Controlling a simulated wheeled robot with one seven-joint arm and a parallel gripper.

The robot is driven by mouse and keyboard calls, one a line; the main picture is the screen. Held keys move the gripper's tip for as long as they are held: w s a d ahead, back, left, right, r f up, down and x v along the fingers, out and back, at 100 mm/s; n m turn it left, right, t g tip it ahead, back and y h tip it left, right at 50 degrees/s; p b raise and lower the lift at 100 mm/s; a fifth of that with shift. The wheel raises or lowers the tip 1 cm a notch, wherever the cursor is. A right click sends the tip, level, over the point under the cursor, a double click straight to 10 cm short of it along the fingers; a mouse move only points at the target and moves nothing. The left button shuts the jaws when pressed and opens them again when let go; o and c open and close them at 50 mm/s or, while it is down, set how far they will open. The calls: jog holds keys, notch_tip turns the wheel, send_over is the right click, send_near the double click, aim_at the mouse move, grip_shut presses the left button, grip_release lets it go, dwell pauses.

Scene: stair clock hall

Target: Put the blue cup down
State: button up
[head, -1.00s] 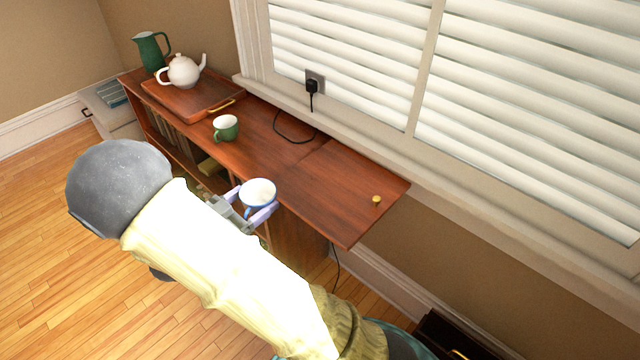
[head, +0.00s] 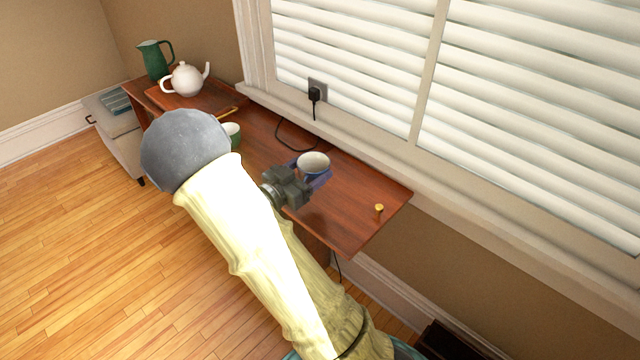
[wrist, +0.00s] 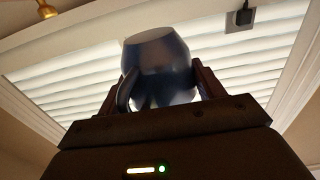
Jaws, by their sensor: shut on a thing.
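The blue cup (head: 313,163) has a white inside and is upright between the fingers of my gripper (head: 308,178). In the head view it shows over the middle of the wooden cabinet top (head: 345,205); I cannot tell whether its base touches the wood. In the wrist view the blue cup (wrist: 158,62) fills the space between the two fingers of my gripper (wrist: 160,88), which are shut on it. The gripper body hides part of the cup's near side in the head view.
A green cup (head: 232,133) is partly hidden behind my arm. A white teapot (head: 186,79) sits on a tray (head: 205,97), by a green jug (head: 153,60). A black cord (head: 288,138) lies near the wall. A small brass knob (head: 379,208) is at right; wood around it is bare.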

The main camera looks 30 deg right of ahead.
aim_at(322, 169)
jog(key=x, duration=0.3)
jog(key=shift+d, duration=0.1)
notch_tip(322, 169, down, 3)
jog(key=shift+w+r+b, duration=0.1)
jog(key=shift+r+b, duration=0.1)
jog(key=shift+b, duration=0.15)
jog(key=shift+f, duration=0.25)
jog(key=shift+d+f+b, duration=0.2)
jog(key=shift+f+b, duration=0.2)
jog(key=shift+f, duration=1.5)
jog(key=shift+f, duration=0.2)
jog(key=o, duration=1.1)
jog(key=shift+o, duration=0.2)
